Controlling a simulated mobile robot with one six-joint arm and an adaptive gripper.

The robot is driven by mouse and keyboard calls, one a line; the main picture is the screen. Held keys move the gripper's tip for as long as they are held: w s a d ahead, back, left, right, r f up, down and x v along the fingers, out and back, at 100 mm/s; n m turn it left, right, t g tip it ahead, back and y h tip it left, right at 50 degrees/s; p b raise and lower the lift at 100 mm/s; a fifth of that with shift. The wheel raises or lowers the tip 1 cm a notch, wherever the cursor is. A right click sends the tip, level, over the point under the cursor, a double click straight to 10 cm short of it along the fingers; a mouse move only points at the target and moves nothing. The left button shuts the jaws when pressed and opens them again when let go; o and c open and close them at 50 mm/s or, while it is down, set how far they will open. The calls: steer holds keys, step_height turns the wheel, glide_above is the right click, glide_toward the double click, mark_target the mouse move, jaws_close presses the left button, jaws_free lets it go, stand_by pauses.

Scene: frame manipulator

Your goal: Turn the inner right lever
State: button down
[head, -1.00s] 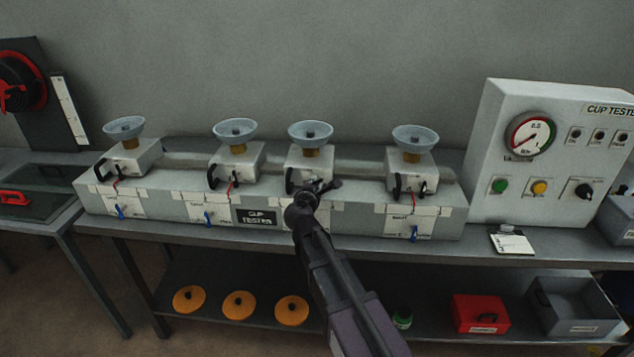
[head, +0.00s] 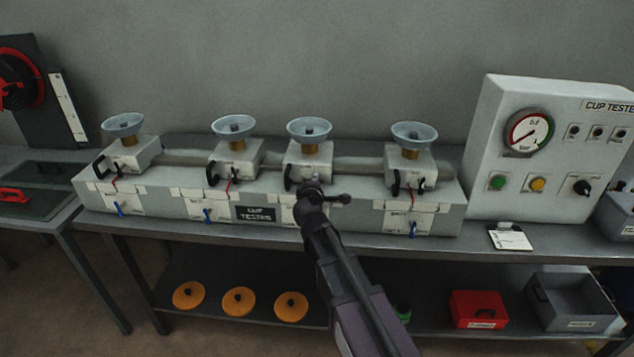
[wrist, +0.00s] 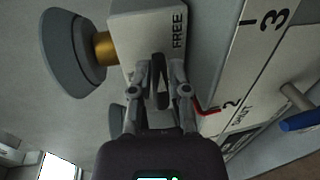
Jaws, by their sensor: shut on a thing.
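Four stations stand in a row on the cup tester, each with a grey cup, a white block and a black handle. My gripper (head: 312,188) is at the third station from the left, the inner right one. In the wrist view, my gripper (wrist: 161,85) is shut on a black lever (wrist: 161,96) on the white block marked FREE (wrist: 146,32). The fingers partly hide the lever. The third station's blue lever (wrist: 300,120) stands apart from the fingers, at the right of the wrist view. My arm hides it in the head view.
A grey cup (head: 309,130) on a brass neck stands just above my gripper. A red bent piece (wrist: 207,107) lies close beside the fingers. The neighbouring station's block (head: 411,168) is to the right. A control panel (head: 490,130) with a gauge stands further right.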

stand_by(0.3)
steer(key=c, duration=0.6)
jaws_free()
